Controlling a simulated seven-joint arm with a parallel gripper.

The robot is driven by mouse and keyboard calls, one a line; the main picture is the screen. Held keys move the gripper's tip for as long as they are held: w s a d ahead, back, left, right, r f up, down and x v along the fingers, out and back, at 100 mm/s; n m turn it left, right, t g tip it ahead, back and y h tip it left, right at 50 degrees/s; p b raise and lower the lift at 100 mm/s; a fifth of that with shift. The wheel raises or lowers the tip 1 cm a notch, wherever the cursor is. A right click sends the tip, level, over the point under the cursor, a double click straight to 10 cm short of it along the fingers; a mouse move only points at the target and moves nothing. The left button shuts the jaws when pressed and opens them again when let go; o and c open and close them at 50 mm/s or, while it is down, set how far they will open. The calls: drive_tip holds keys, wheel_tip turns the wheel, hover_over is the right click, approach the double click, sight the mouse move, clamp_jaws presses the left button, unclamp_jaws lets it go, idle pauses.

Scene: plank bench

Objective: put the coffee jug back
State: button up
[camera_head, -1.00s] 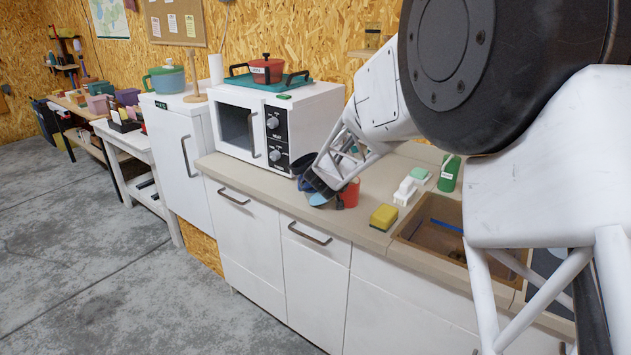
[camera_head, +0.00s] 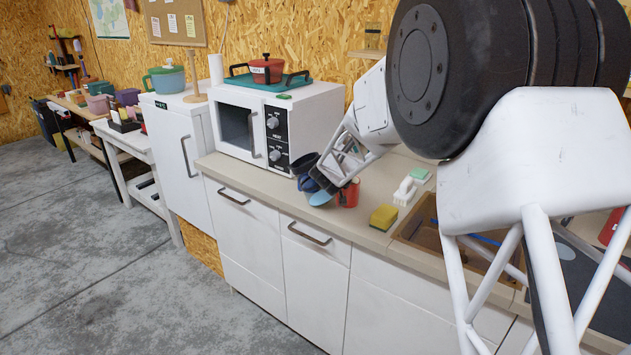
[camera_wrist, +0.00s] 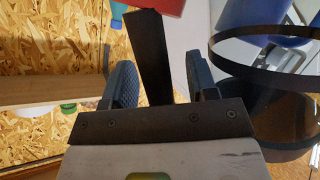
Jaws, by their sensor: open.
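In the wrist view a dark, see-through round vessel with a black band (camera_wrist: 250,73) stands at the right; it looks like the coffee jug. A black upright bar (camera_wrist: 152,60), which looks like its handle, shows between the two fingers of my gripper (camera_wrist: 163,80). The fingers are apart, and I cannot see either one pressing on the bar. In the head view my gripper (camera_head: 322,184) is low over the counter in front of the microwave, and its arm hides most of the jug.
The microwave (camera_head: 238,126) carries a tray and red pot. A yellow sponge (camera_head: 383,217), a white brush (camera_head: 405,190) and the sink lie right.

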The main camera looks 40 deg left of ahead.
drive_tip(key=shift+c, duration=0.2)
clamp_jaws()
idle(0.3)
